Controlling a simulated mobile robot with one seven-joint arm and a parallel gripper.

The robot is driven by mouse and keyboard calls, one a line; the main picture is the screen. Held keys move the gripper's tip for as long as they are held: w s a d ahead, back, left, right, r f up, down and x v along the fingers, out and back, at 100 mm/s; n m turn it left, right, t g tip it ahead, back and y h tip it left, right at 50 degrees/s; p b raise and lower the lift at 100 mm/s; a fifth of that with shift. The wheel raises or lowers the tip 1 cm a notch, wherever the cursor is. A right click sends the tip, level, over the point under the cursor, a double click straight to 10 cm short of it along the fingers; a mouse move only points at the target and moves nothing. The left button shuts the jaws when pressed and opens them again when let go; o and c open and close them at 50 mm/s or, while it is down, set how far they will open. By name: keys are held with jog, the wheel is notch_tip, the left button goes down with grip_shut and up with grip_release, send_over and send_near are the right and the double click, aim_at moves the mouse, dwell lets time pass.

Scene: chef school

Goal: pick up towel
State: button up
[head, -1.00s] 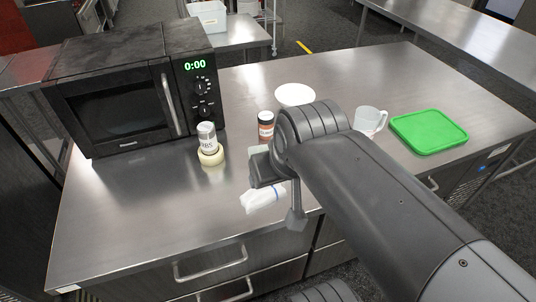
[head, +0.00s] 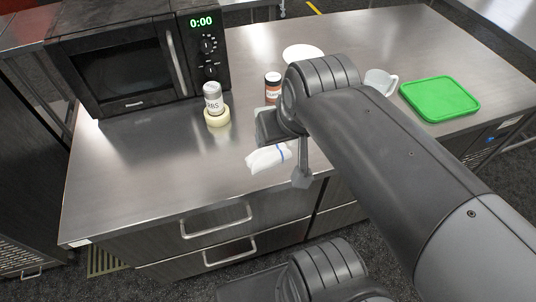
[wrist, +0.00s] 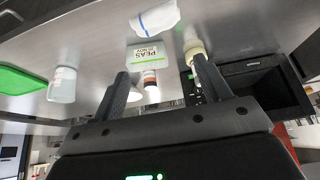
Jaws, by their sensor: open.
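The towel (head: 268,158) is white with a blue stripe and lies crumpled on the steel counter near its front edge. It also shows at the top of the wrist view (wrist: 155,18). My gripper (wrist: 160,70) is open, with its two fingers spread and nothing between them. In the head view, my gripper (head: 302,172) is just right of the towel, and the arm partly blocks the view there. The towel is apart from the fingers in the wrist view.
A jar on a cream ring (head: 216,118) stands left of the towel by the microwave (head: 130,75). A peas box (wrist: 147,57) shows in the wrist view.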

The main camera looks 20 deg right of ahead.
jog(key=shift+o, duration=0.9)
jog(key=shift+w, duration=0.1)
jog(key=m+g, duration=0.6)
jog(key=m, duration=1)
send_over(268, 151)
jog(key=f, duration=1.5)
jog(key=shift+w+a+f, duration=0.15)
jog(key=shift+w+f, duration=0.1)
jog(key=shift+w, duration=0.1)
jog(key=shift+s+d+f, duration=0.1)
jog(key=shift+s+f, duration=0.1)
jog(key=shift+f, duration=1.15)
jog(key=shift+s+d+f, duration=0.1)
jog(key=shift+s+f, duration=0.05)
jog(key=shift+f, duration=1.2)
